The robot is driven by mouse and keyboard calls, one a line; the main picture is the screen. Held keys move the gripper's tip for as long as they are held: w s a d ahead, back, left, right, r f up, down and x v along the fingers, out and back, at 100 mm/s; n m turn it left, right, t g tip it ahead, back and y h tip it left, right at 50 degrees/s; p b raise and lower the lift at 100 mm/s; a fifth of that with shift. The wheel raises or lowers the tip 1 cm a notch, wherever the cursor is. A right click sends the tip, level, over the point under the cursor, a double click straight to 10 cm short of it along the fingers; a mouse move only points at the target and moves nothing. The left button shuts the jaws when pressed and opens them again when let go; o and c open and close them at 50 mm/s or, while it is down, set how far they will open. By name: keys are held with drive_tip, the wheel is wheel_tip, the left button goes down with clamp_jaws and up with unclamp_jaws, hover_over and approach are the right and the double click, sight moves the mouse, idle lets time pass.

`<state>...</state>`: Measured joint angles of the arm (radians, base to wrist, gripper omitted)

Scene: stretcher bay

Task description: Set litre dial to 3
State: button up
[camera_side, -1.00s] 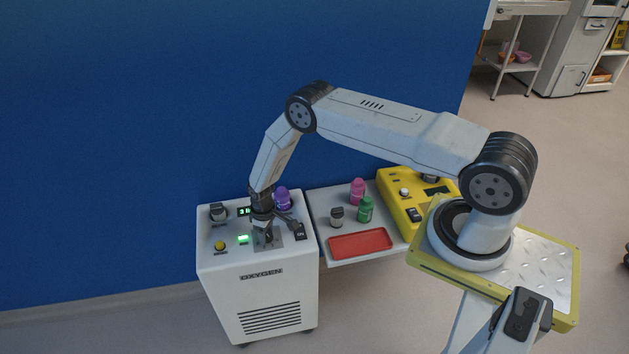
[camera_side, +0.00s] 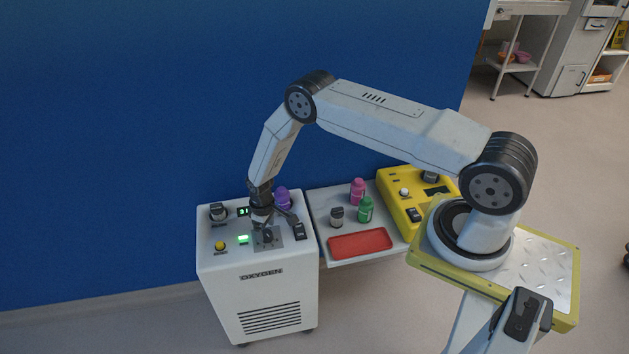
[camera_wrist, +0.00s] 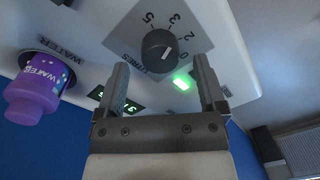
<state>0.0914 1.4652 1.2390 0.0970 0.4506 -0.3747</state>
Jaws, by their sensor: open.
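The litre dial is a black round knob (camera_wrist: 160,51) on a grey plate marked with numbers, LITRES printed beside it. In the side view the dial's plate (camera_side: 276,241) lies on top of the white oxygen unit (camera_side: 261,298). My gripper (camera_wrist: 160,72) is open, with one finger on each side of the dial in the picture. It appears apart from the knob, and in the side view my gripper (camera_side: 265,228) is just above it.
A lit green display (camera_wrist: 122,103) and a green lamp (camera_wrist: 183,82) are near the dial. A purple water bottle (camera_wrist: 35,90) stands close by. A black switch (camera_side: 300,231) and a yellow button (camera_side: 220,245) share the panel. A shelf with a red tray (camera_side: 360,244) and bottles is alongside.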

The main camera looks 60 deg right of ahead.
drive_tip(key=shift+d+r, duration=0.15)
drive_tip(key=shift+r, duration=2.85)
drive_tip(key=shift+w+r, duration=0.1)
drive_tip(key=shift+r, duration=0.45)
wheel_tip(320, 180, up, 10)
hover_over(266, 231)
drive_tip(key=s+a, duration=0.1)
drive_tip(key=s, duration=0.1)
drive_tip(key=s+a+r+m+t, duration=0.1)
drive_tip(key=s+a+r, duration=0.1)
drive_tip(key=s+r, duration=0.5)
drive_tip(key=s+a+r+m+t, duration=0.1)
drive_tip(key=s+r, duration=0.9)
drive_tip(key=s, duration=0.1)
drive_tip(key=shift+s+r+t, duration=0.15)
drive_tip(key=shift+s+t, duration=0.15)
drive_tip(key=shift+s, duration=0.1)
